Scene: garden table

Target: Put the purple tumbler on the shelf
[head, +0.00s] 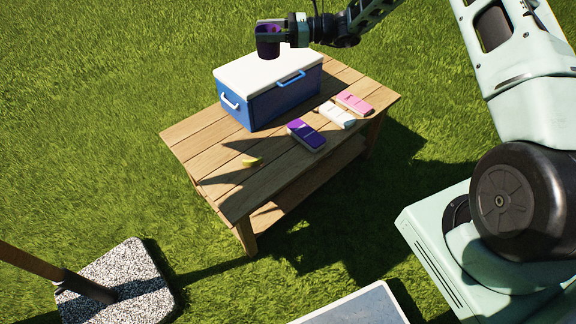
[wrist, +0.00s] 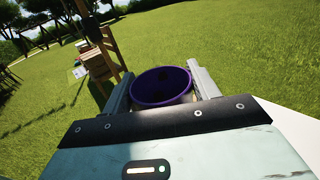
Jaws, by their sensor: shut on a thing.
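The purple tumbler (head: 267,41) is held in my gripper (head: 283,35), up in the air above the cooler at the back of the table. In the wrist view the tumbler's round open rim (wrist: 162,87) sits between the two fingers of my gripper (wrist: 164,84), which are shut on it. The tumbler looks roughly upright. A wooden table (head: 205,150) stands on the grass, with a lower shelf (head: 272,213) under its top. Only part of this lower shelf shows; the table top hides the rest.
A blue cooler with a white lid (head: 265,95) stands at the table's back. Purple (head: 306,134), white (head: 337,115) and pink (head: 354,103) flat cases lie on the right side. A speckled base with a post (head: 118,285) stands front left.

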